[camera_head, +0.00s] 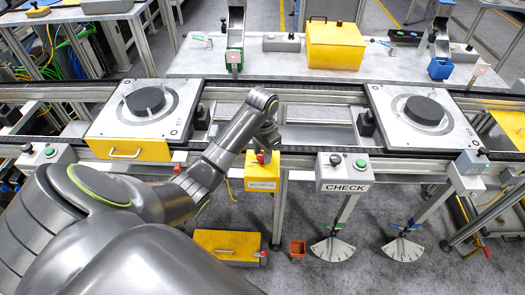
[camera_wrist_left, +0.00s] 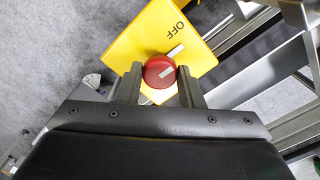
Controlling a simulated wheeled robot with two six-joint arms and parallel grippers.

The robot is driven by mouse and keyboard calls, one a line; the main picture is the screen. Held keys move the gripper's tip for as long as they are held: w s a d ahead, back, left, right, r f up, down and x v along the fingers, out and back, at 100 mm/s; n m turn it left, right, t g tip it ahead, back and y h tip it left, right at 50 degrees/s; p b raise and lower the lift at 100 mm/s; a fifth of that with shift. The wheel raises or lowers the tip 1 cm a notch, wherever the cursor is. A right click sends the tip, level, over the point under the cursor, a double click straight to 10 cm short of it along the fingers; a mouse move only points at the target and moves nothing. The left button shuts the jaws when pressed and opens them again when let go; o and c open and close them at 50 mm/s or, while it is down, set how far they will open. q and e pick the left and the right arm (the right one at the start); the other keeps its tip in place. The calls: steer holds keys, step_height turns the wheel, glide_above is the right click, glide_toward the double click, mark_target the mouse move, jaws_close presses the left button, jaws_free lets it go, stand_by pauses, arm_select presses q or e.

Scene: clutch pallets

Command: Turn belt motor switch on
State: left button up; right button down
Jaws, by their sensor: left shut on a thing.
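The belt motor switch is a yellow box (camera_head: 262,178) on the front of the conveyor frame, near the middle of the head view. In the left wrist view the yellow box (camera_wrist_left: 140,45) shows the word OFF and a white mark beside its round red knob (camera_wrist_left: 159,72). A white line on the knob points roughly toward the white mark on the OFF side. My left gripper (camera_wrist_left: 158,82) has one finger on each side of the knob and is shut on it. In the head view my left arm partly hides the switch. My right gripper is not in view.
A CHECK button box (camera_head: 345,173) hangs to the right of the switch. Two pallets, a left one (camera_head: 112,130) and a right one (camera_head: 390,110), sit on the conveyor.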

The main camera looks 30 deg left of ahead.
arm_select(q)
steer(key=m+p, duration=0.3)
steer(key=shift+r, duration=0.25)
steer(key=shift+m+p, duration=0.75)
steer(key=shift+m, duration=0.15)
steer(key=m+p, duration=0.2)
steer(key=shift+m, duration=0.3)
steer(key=shift+f+m+p, duration=0.1)
steer(key=shift+m+p, duration=0.25)
steer(key=shift+m, duration=0.55)
steer(key=m, duration=0.3)
steer(key=shift+f+m, duration=0.1)
steer(key=shift+m, duration=2.5)
steer(key=o, duration=1)
